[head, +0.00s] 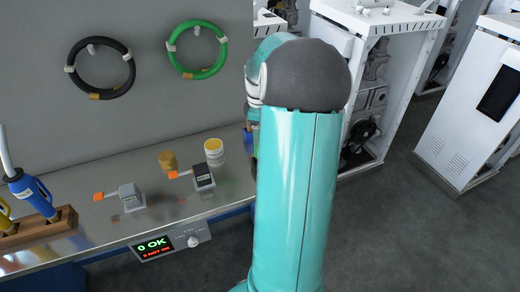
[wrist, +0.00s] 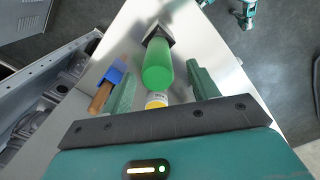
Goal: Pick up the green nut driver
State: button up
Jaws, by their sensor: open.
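The green nut driver's handle (wrist: 158,66) shows in the wrist view as a thick green cylinder, end toward the camera, with a dark block at its far end. My gripper (wrist: 161,74) is open. Its two green fingers stand to the left and right of the handle, with gaps on both sides. I cannot tell how deep the handle sits between them. In the head view my teal arm covers my gripper and most of the area around the driver.
A blue tool (wrist: 116,72) with a brown wooden piece lies just left of the fingers. A yellow-topped white container (head: 214,152) stands on the metal bench. Grey devices (head: 131,197) with orange tips, a wooden rack (head: 64,222) and a display panel (head: 155,246) are further left.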

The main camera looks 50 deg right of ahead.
notch_tip(320, 180, down, 4)
jog(key=shift+d+f, duration=0.15)
jog(key=shift+f, duration=0.05)
jog(key=shift+r, duration=0.1)
jog(key=c, duration=1.2)
